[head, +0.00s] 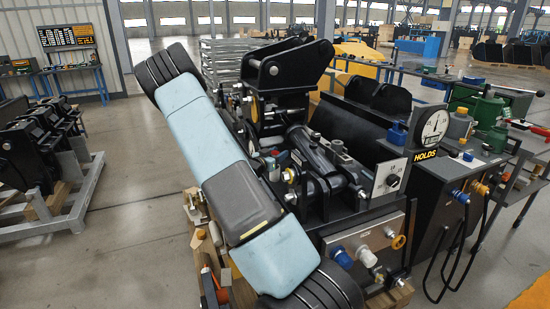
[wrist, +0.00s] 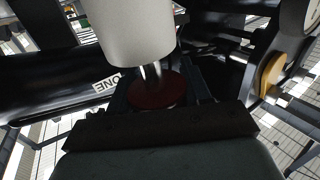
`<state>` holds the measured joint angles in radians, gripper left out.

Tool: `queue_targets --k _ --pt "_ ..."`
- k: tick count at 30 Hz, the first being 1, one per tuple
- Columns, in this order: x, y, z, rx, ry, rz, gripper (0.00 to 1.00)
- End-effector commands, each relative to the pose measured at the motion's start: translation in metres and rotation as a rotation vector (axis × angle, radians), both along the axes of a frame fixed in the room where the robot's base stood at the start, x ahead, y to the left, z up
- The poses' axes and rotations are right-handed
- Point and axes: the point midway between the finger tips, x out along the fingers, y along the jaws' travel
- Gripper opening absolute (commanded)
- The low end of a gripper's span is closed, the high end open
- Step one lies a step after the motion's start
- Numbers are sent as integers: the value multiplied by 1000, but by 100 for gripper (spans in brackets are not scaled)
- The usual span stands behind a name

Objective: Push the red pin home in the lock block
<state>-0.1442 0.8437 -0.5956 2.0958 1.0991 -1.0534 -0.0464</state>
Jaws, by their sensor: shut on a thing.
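In the wrist view a dark red round piece (wrist: 155,90), which I take for the red pin, sits at the middle, just beyond the dark front bar of my gripper (wrist: 155,118). Short silver rods rise from it toward a large pale grey cylinder (wrist: 130,30). My gripper is shut on the red pin, but the fingertips and exact contact are hard to make out. In the head view my gripper and the lock block are largely hidden behind my pale blue arm, so I cannot tell how deep the pin sits.
A black coupler (head: 285,68) and black cylinders (head: 325,160) crowd the right side of my arm. A silver panel (head: 365,250) with knobs lies in front. Open floor (head: 110,240) is at left.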

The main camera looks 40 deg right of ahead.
Motion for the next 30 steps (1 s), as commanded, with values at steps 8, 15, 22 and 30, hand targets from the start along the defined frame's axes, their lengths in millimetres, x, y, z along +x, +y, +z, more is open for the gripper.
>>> queue_targets --k 8,15,22,30 --pt "2 0 11 -2 -7 3 11" --pt "2 0 19 -3 -5 2 11" --pt "1 0 26 -1 -4 1 11" --pt "0 0 34 0 -2 0 11"
